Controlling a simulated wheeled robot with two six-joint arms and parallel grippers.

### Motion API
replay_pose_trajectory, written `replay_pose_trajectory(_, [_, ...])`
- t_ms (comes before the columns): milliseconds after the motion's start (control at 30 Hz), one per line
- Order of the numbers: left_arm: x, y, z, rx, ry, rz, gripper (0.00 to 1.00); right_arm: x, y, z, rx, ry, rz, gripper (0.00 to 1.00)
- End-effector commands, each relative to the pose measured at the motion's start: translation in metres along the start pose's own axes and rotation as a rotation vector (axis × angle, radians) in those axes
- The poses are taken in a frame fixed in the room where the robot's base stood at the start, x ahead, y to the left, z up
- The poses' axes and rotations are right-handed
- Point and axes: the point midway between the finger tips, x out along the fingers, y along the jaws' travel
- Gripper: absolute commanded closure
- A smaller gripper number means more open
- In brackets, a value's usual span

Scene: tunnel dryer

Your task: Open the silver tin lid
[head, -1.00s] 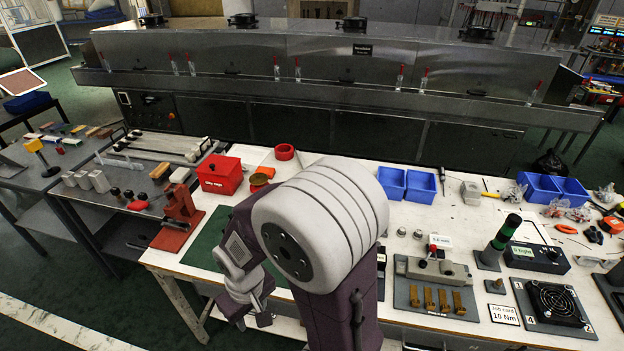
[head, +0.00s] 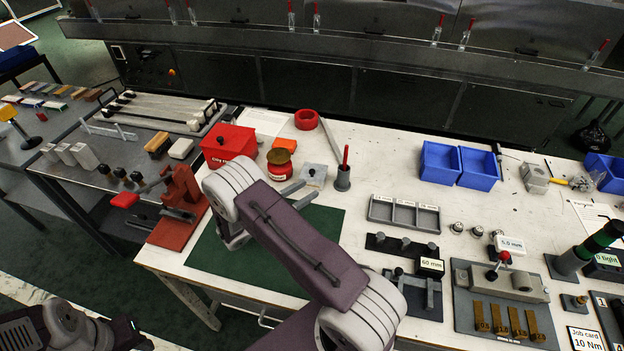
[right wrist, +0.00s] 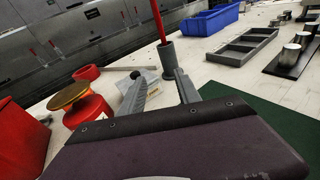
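A small flat silver-grey tin (head: 313,171) lies on the white bench, right of a red pot with a gold-brown lid. It looks closed, but its lid seam is too small to make out. In the right wrist view the tin (right wrist: 150,78) is partly hidden behind the left finger and shows a small yellow label. My right gripper (head: 311,188) is open and empty, its two grey fingers apart just in front of the tin. In the right wrist view the gripper (right wrist: 159,75) points toward it. Contact cannot be told. My left gripper is not in view.
The red pot (head: 279,167), a red box (head: 228,143) and a red ring (head: 306,119) stand left of and behind the tin. A grey holder (head: 342,181) with a red-tipped tool stands close at right. A grey compartment tray (head: 404,214) lies further right. The green mat (head: 215,255) is bare.

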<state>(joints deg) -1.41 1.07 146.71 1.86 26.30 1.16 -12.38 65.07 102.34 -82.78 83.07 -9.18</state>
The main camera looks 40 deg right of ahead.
Motion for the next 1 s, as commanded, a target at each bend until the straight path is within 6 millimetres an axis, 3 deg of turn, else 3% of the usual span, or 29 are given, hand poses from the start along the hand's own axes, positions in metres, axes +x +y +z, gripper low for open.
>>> replay_pose_trajectory(33, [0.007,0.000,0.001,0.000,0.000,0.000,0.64,-0.001,0.014,-0.012,-0.036,-0.057,0.065,0.61])
replay_pose_trajectory(100, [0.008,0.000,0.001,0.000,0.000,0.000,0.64,-0.004,0.029,-0.015,-0.061,-0.111,0.132,0.61])
replay_pose_trajectory(300, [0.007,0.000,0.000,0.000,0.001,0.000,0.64,-0.004,0.039,-0.013,-0.072,-0.144,0.169,0.61])
replay_pose_trajectory(700, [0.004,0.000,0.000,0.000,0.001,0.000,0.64,0.068,0.050,-0.003,-0.071,-0.142,0.163,0.61])
replay_pose_trajectory(1000, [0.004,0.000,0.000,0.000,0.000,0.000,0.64,0.083,0.053,-0.002,-0.073,-0.140,0.167,0.61])
